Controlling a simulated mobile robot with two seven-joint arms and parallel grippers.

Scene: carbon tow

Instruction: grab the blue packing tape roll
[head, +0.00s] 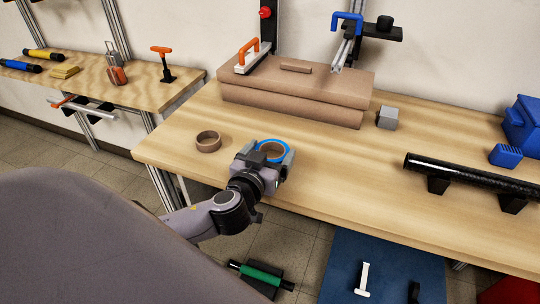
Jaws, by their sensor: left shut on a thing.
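The blue packing tape roll (273,145) is at the front edge area of the wooden workbench, a blue ring with a brown inside. My left gripper (272,157) reaches it from the near side and is shut on it, with a finger on either side. The gripper hides the roll's near part. I cannot tell whether the roll touches the bench. My right gripper is not in view.
A brown tape roll (208,141) lies on the bench just left of my gripper. Brown stacked boxes (290,95) stand behind, with a grey cube (387,117) to their right. A black tube (470,174) rests on supports at the right.

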